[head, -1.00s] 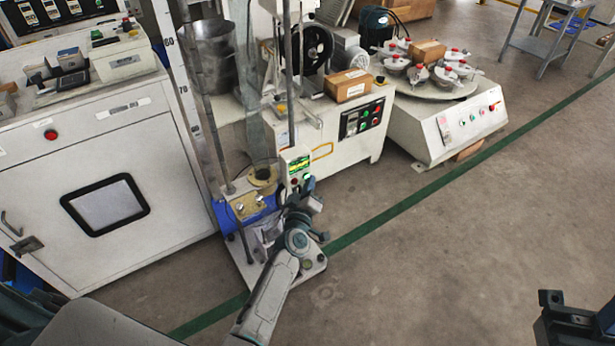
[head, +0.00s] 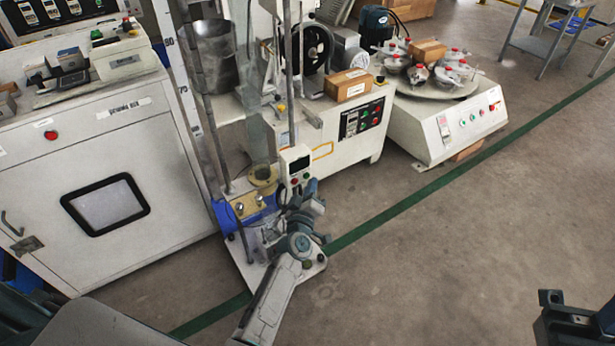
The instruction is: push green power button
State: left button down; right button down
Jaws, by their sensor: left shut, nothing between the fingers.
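The control box (head: 296,168) is a small white panel on the tall tester at centre. Its display (head: 299,164) is dark. A small red button (head: 295,181) shows at its lower left. A green button cannot be made out clearly; the lower right of the box is behind my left gripper. My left gripper (head: 309,187) is shut and empty, its tips at the lower right of the box. Whether they touch it I cannot tell. My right gripper (head: 566,312) is at the lower right corner, far from the box and only partly in view.
A white cabinet (head: 140,240) stands at the left. Behind the tester is a white machine with a black control panel (head: 362,118) and a cardboard box (head: 348,85). A round-table machine (head: 425,125) stands to its right. The floor (head: 450,250) at right is clear.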

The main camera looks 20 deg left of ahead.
pick_arm(q)
jog(key=s+d, duration=0.1)
jog(key=d, duration=0.1)
jog(key=s+d+b, duration=0.1)
jog(key=s+d, duration=0.1)
jog(key=shift+s+d, duration=0.3)
dwell(0.4)
